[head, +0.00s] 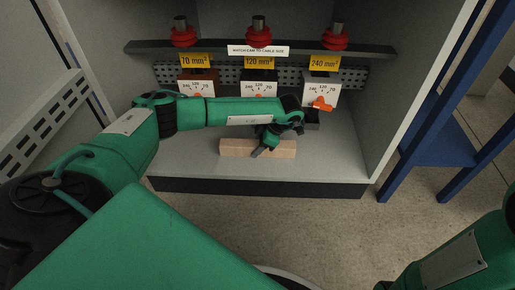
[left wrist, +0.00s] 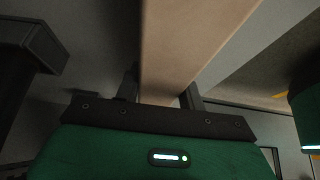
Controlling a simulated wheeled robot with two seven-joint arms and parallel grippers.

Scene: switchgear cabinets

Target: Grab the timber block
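The timber block (head: 258,148) is a long pale wooden bar lying near the front edge of the cabinet floor. My left gripper (head: 264,146) reaches down over its middle. In the left wrist view the block (left wrist: 185,45) runs between the two fingers of the left gripper (left wrist: 160,92), with a finger against each side and no clear gap. The fingertips are partly hidden. The block shows no clear lift from the floor. My right arm shows at the lower right, but its gripper is out of view.
The grey cabinet floor (head: 185,165) is mostly clear. Behind stand three dial units with yellow labels; the right one has an orange knob (head: 322,104). A blue frame (head: 440,150) stands outside, right.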

